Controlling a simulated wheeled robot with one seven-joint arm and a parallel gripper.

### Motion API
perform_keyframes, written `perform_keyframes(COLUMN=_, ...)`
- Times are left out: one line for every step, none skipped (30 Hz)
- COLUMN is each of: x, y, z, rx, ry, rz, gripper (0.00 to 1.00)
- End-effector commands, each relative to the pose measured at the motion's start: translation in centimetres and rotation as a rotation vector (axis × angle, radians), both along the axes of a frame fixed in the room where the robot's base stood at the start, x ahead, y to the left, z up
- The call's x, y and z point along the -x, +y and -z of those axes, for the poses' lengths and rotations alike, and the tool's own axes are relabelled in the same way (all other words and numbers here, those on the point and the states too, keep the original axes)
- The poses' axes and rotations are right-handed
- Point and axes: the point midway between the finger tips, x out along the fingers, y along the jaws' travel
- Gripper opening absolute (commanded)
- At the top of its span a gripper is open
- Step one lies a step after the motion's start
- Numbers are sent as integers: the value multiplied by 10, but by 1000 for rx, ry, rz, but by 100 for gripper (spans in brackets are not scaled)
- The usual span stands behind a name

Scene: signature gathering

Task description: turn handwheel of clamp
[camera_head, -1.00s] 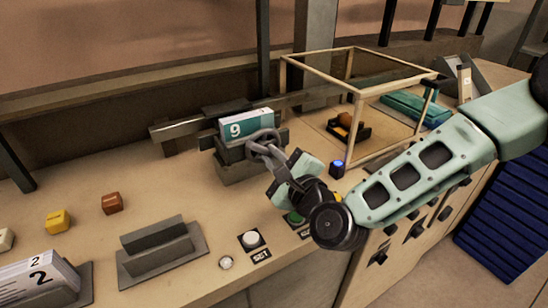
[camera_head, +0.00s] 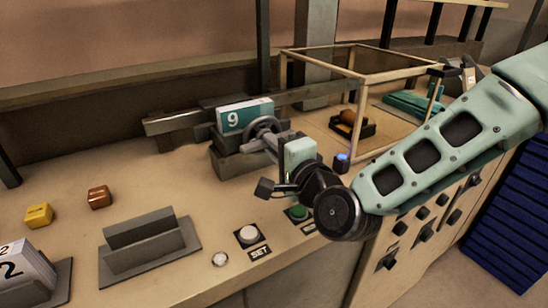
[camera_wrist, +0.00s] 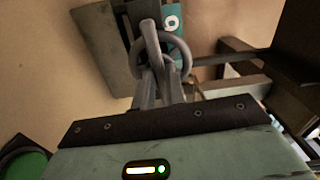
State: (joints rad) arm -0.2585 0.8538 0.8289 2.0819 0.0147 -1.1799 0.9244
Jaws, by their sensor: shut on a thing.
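The clamp (camera_head: 240,158) is a dark grey block on the bench, holding a teal and white block marked 9 (camera_head: 246,116). Its grey handwheel (camera_head: 264,128) faces the front right. My gripper (camera_head: 262,143) reaches the wheel from the front right and is shut on it. The block's teal face with the 9 (camera_wrist: 172,24) shows behind the ring. The exact finger contact is small in the head view.
A wooden-edged clear case (camera_head: 357,75) stands right of the clamp. A blue-lit button (camera_head: 342,162), a green button (camera_head: 298,212) and a white button (camera_head: 248,235) lie near my wrist. A grey slotted holder (camera_head: 150,245) stands at front left. Bench between is clear.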

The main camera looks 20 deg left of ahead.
Motion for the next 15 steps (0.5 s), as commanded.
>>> perform_keyframes(x=0, y=0, z=5, rx=29, ry=-36, rz=0, gripper=0)
perform_keyframes(x=1, y=0, z=5, rx=47, ry=-58, rz=0, gripper=0)
perform_keyframes(x=1, y=0, z=5, rx=71, ry=-86, rz=-1, gripper=0)
perform_keyframes(x=0, y=0, z=5, rx=90, ry=-108, rz=-1, gripper=0)
perform_keyframes(x=0, y=0, z=5, rx=109, ry=-129, rz=0, gripper=0)
perform_keyframes(x=0, y=0, z=5, rx=133, ry=-157, rz=0, gripper=0)
perform_keyframes(x=0, y=0, z=5, rx=150, ry=-179, rz=0, gripper=0)
perform_keyframes(x=1, y=0, z=5, rx=169, ry=-199, rz=0, gripper=0)
perform_keyframes(x=1, y=0, z=5, rx=191, ry=-226, rz=-1, gripper=0)
perform_keyframes(x=0, y=0, z=5, rx=209, ry=-246, rz=0, gripper=0)
perform_keyframes(x=0, y=0, z=5, rx=225, ry=-265, rz=0, gripper=0)
perform_keyframes(x=0, y=0, z=5, rx=245, ry=-290, rz=0, gripper=0)
perform_keyframes(x=0, y=0, z=5, rx=261, ry=-307, rz=0, gripper=0)
perform_keyframes(x=0, y=0, z=5, rx=276, ry=-323, rz=-1, gripper=0)
perform_keyframes(x=0, y=0, z=5, rx=295, ry=-345, rz=0, gripper=0)
